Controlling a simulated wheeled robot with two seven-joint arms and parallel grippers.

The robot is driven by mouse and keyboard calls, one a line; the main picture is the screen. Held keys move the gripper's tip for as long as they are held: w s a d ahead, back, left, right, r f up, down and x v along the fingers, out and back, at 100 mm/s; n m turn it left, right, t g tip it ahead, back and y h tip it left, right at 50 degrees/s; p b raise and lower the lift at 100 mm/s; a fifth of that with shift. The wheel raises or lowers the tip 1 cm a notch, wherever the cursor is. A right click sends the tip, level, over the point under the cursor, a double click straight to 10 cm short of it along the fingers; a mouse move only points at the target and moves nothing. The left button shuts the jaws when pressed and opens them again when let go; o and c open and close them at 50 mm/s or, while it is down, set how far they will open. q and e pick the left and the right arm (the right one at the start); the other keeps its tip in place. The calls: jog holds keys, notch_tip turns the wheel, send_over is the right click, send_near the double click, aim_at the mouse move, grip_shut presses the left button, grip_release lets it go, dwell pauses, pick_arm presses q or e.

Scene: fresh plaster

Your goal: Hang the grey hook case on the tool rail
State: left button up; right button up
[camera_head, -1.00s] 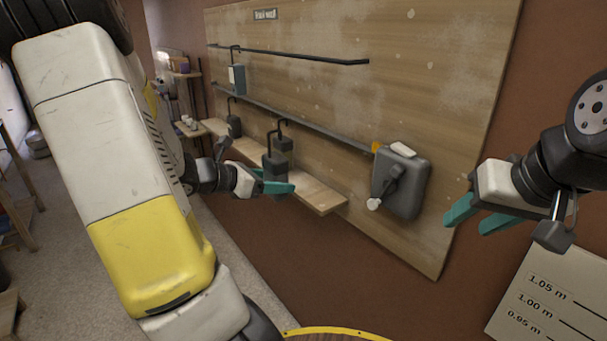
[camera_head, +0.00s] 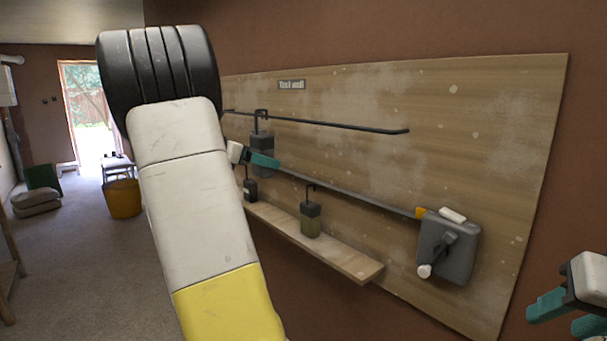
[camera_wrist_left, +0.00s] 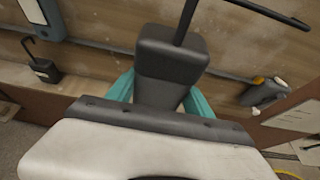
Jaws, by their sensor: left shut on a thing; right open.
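The grey hook case (camera_head: 262,141) is held up in front of the board, its hook at the height of the upper dark rail (camera_head: 340,125). In the head view the hook overlaps this rail; I cannot tell whether it is around it or apart. My left gripper (camera_head: 264,160) is shut on the case; the left wrist view shows the case (camera_wrist_left: 170,62) between the teal fingers, its stem rising out of frame. My right gripper (camera_head: 562,317) is open and empty at the lower right edge.
A lower grey rail (camera_head: 350,190) ends at a grey box with a lever (camera_head: 462,255). An olive hook case (camera_head: 311,222) and a small dark one (camera_head: 250,190) stand on the wooden shelf (camera_head: 345,262).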

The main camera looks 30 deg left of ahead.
pick_arm(q)
jog(key=shift+w+d+f, duration=0.4)
jog(key=shift+w+d, duration=0.6)
jog(key=shift+w, duration=1.45)
jog(key=shift+w+d+f, duration=0.4)
jog(key=shift+w+d, duration=0.65)
jog(key=shift+w, duration=1.35)
jog(key=shift+w+d+f, duration=0.4)
jog(key=shift+w+d, duration=0.6)
jog(key=shift+w, duration=1.45)
jog(key=o, duration=1.7)
jog(key=shift+c, duration=0.2)
